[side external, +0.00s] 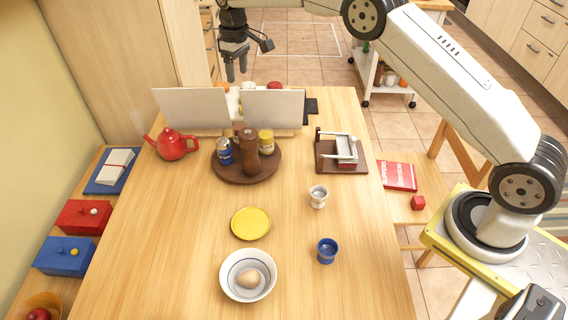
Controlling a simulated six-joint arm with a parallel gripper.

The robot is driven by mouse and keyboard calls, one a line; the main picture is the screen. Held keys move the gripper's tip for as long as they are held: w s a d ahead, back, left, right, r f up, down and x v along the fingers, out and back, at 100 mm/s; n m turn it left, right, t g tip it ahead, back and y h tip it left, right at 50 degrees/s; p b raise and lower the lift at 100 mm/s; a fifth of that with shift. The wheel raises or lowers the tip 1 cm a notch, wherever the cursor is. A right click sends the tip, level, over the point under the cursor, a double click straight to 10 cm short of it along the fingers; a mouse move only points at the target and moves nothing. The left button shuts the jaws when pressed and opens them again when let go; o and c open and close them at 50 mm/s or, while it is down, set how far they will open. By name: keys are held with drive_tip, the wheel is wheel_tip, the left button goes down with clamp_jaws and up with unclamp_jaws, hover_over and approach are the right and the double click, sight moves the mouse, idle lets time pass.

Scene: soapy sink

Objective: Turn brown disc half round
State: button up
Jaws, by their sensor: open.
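The brown disc (268,174) is a round wooden turntable on the table, left of centre. On it stand a tall brown wooden mill (251,152), a blue jar (224,150) with a pale lid, and a yellow jar (266,142). Another brown item (239,129) shows partly behind the mill. My gripper (236,72) is dark and hangs pointing down at the top of the side external view, above and beyond the two pale panels. It is open and empty, well apart from the disc.
Two upright pale panels (274,109) stand behind the disc. A red teapot (172,145) is left of it. A wooden frame stand (341,152) is to the right. A yellow plate (250,223), bowl with an egg (248,276), white cup (318,197) and blue cup (327,251) stand nearer.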

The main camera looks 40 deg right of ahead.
wheel_tip(320, 180, down, 17)
drive_tip(key=shift+f, duration=0.15)
drive_tip(key=shift+f, duration=0.1)
drive_tip(key=shift+s+a+f, duration=0.1)
drive_tip(key=shift+a+f, duration=0.05)
drive_tip(key=shift+f, duration=3.6)
clamp_jaws()
